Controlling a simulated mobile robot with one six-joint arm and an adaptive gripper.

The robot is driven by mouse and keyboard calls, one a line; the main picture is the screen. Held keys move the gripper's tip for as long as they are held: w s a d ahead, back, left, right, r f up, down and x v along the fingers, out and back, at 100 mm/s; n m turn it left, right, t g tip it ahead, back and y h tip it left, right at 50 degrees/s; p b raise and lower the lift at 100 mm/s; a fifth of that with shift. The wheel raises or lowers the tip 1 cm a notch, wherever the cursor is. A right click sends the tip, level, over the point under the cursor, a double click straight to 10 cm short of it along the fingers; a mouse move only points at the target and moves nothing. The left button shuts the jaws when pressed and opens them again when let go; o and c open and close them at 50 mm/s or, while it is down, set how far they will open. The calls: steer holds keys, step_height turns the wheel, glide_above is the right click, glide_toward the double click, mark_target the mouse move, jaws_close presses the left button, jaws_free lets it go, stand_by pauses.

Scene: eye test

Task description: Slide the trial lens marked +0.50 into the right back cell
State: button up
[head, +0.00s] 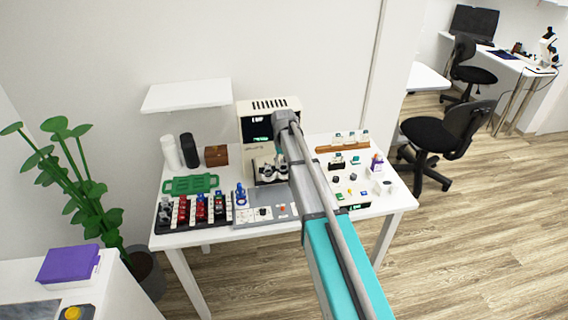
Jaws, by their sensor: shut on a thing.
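My gripper (280,142) is at the far end of my arm, below the grey wrist, just above and behind the trial frame (273,170). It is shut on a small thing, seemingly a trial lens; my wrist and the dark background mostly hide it. The trial frame, with its round cells, stands in front of a cream instrument (268,106). Its back cells cannot be told apart at this size. A black and white lens rack (163,214) with several red, blue and dark lenses stands at the table's front left. No lens marking is readable.
On the white table (200,237) are a green tray (190,184), a grey panel (262,215), a brown box (216,155), a white bottle (170,152) and a black bottle (189,150). A wooden rack (329,149) stands right. A white shelf (186,95) hangs behind.

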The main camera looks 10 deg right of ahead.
steer(key=shift+f+b, duration=0.6)
steer(key=shift+f, duration=0.05)
steer(key=o, duration=0.8)
stand_by(0.4)
steer(key=shift+s, duration=0.1)
steer(key=s, duration=2.9)
steer(key=shift+d, duration=0.15)
